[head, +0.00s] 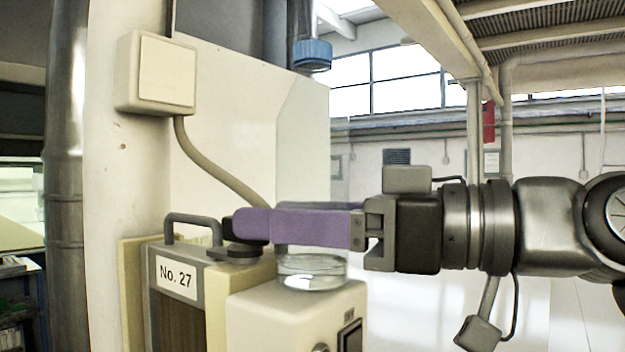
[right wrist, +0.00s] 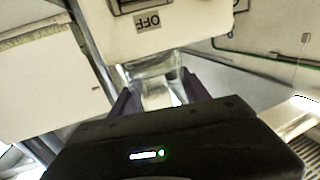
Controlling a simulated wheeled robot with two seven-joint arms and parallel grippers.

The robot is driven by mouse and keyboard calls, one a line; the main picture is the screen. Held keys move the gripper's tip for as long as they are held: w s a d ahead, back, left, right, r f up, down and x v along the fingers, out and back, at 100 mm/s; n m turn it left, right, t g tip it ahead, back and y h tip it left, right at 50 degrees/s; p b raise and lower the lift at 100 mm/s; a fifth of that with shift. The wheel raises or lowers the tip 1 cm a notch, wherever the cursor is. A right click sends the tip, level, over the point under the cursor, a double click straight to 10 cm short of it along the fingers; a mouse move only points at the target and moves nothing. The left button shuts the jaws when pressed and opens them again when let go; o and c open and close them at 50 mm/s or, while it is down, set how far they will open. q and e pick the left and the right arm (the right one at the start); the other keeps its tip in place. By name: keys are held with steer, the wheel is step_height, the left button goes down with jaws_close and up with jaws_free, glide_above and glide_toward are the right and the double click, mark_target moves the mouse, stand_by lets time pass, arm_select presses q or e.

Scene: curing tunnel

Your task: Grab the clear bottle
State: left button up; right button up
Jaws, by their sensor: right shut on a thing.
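The clear bottle (head: 312,274) stands upright on a cream box (head: 270,312) in the head view. Its see-through body rises to a blue cap (head: 312,55); the wall behind shows through. My right gripper (head: 290,227) comes in from the right, its purple fingers level across the lower part of the bottle and shut on it. The fingers hide a band of the bottle. In the right wrist view the bottle (right wrist: 158,88) sits between the two fingers. My left gripper is not in view.
A grey-framed unit labelled No. 27 (head: 176,280) with a handle stands left of the cream box. A wall box (head: 167,72) with a cable and a metal pipe (head: 66,180) are further left. The space right of the cream box looks open.

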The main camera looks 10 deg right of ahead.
mark_target(289, 101)
jaws_close()
steer(key=shift+r, duration=0.1)
stand_by(0.4)
steer(key=shift+r, duration=4.95)
